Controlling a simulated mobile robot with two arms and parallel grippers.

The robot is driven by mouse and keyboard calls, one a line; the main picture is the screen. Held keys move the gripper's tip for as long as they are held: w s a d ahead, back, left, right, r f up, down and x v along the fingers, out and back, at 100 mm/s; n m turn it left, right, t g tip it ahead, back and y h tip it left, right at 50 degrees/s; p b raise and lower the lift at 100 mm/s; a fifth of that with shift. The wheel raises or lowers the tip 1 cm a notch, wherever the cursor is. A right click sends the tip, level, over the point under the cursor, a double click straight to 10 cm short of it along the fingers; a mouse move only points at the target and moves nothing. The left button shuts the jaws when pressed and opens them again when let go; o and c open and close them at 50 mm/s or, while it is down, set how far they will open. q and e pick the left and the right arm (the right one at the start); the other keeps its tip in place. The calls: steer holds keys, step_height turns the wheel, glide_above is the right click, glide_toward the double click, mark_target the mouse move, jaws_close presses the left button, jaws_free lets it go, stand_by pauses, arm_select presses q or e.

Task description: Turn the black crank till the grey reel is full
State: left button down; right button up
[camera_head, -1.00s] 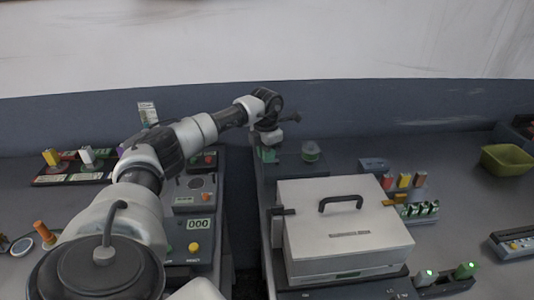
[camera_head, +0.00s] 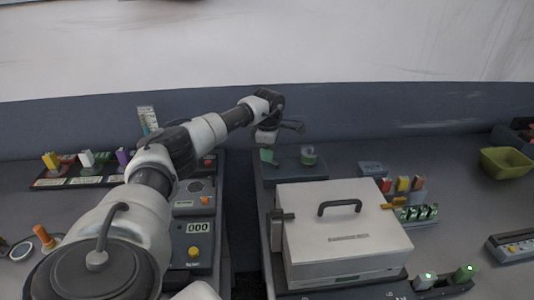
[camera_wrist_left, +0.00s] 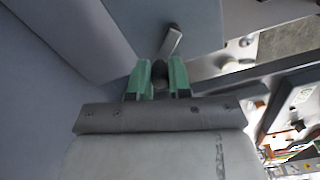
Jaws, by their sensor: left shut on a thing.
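My left gripper (camera_head: 267,155) reaches to the far middle bench, fingers pointing down. In the left wrist view its two green fingers (camera_wrist_left: 162,80) are shut on a dark knob, the handle of the crank (camera_wrist_left: 160,68). A short grey arm (camera_wrist_left: 171,42) leads away from the knob. In the head view the gripper hides most of the crank. A small reel (camera_head: 308,155), greyish with green on it, stands just right of the gripper; how full it is cannot be told. My right gripper is out of view.
A large pale case (camera_head: 345,240) with a black handle fills the bench in front of the reel. A control panel (camera_head: 195,227) showing 000 stands left across a gap. A green bowl (camera_head: 506,162) sits far right. A wall rises behind the bench.

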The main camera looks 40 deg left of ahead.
arm_select(q)
steer(key=shift+w, duration=0.1)
stand_by(0.3)
steer(key=c, duration=1.1)
jaws_free()
steer(key=shift+o, duration=0.2)
step_height(320, 180, up, 11)
steer(key=b, duration=0.1)
steer(key=shift+f, duration=0.1)
